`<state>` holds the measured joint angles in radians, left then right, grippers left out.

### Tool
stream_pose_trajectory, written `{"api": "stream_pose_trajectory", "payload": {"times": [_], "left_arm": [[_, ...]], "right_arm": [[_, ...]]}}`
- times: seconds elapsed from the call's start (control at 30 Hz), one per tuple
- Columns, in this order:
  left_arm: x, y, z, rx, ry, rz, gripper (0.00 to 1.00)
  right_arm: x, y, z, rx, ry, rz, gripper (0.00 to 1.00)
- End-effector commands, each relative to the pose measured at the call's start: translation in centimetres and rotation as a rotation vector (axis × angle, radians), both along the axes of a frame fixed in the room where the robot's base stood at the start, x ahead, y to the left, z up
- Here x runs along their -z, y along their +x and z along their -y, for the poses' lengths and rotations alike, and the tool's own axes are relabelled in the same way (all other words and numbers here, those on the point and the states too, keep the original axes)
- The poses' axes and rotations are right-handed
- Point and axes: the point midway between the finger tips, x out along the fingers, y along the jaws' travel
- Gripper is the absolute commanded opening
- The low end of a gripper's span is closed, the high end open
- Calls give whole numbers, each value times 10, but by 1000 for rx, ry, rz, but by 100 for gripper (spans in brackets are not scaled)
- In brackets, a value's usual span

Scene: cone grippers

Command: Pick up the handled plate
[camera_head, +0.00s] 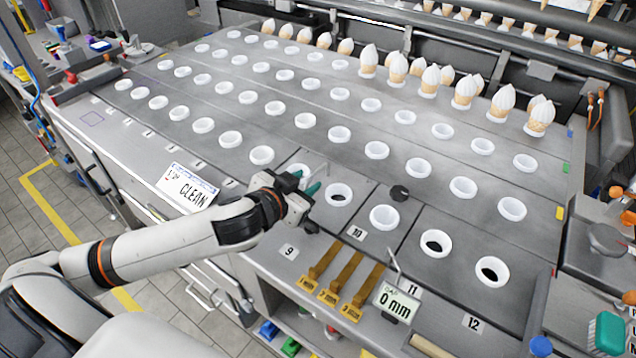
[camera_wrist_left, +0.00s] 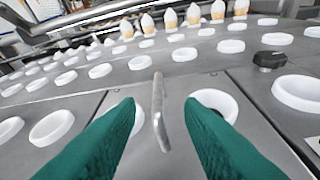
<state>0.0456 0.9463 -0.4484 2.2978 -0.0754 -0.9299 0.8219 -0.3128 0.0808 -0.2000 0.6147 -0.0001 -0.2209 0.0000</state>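A grey metal plate with an upright bar handle (camera_wrist_left: 160,112) stands out in the left wrist view, with white rings on either side of the handle. My left gripper (camera_head: 308,190) is open and low over the counter near the label 9. In the left wrist view its green fingers (camera_wrist_left: 165,118) are on either side of the handle, with gaps visible, and the handle looks ungripped. In the head view the gripper and arm partly hide the plate. My right gripper is not in view.
Rows of white rings (camera_head: 262,155) cover the grey counter, with cones (camera_head: 430,78) at the back. A black knob (camera_head: 399,193) stands to the right of the gripper. Yellow gauges (camera_head: 345,278), a "0 mm" card (camera_head: 395,302) and a "CLEAN" card (camera_head: 188,187) lie near the front edge.

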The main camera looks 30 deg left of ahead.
Motion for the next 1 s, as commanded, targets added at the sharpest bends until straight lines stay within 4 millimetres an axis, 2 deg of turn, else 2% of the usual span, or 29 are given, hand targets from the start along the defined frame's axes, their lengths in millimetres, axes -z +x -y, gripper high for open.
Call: {"api": "stream_pose_trajectory", "payload": {"times": [0.17,0.4,0.53,0.73,0.93,1.0], "left_arm": [[1,13,0,-1,0,1,34],[11,48,1,-1,-1,0,34],[15,55,2,0,1,0,34],[16,55,2,1,1,0,34],[16,55,2,1,1,-1,3],[16,55,2,1,1,-1,0]], "right_arm": [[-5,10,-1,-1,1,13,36],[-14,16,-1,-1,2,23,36],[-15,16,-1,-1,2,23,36],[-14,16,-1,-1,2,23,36],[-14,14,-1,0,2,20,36],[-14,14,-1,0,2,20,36]]}}
